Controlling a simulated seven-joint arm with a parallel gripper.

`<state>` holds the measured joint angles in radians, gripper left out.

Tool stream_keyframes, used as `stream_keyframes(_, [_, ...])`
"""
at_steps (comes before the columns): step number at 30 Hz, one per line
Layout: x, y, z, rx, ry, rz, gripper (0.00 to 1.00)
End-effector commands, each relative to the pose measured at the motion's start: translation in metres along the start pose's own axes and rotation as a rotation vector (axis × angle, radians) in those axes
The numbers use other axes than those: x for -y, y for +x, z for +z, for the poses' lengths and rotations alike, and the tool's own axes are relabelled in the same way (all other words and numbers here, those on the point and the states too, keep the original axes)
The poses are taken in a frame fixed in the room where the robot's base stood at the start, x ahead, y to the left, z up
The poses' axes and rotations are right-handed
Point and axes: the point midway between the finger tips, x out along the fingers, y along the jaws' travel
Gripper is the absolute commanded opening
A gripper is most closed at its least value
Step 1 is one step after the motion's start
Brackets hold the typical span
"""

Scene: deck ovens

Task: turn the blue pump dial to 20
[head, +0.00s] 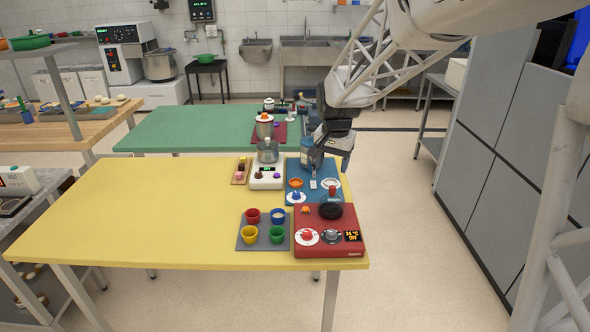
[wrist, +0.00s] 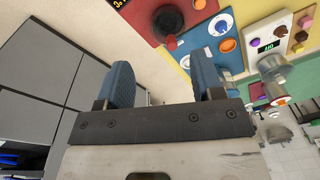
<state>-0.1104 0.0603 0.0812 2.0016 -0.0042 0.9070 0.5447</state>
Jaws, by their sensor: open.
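The blue pump dial (head: 296,196) is a blue knob on a white disc at the near left of a blue panel (head: 302,212) on the yellow table. In the wrist view the blue dial (wrist: 221,26) shows near the top, beyond my right-hand finger. Its number marks are too small to read. My gripper (head: 314,158) hangs over the far end of the blue panel, apart from the dial. In the wrist view my gripper (wrist: 164,78) has its two blue fingers wide apart with nothing between them.
A red unit (head: 330,245) with knobs and a dark round plate stands just nearer than the panel. A grey tray (head: 241,242) holds several coloured cups. The table's left side is clear.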

Motion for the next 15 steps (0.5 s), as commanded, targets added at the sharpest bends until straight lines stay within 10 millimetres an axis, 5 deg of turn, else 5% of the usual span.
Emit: stream_keyframes(15, [0.08,0.081,-0.076,0.039,0.122,0.023,0.61])
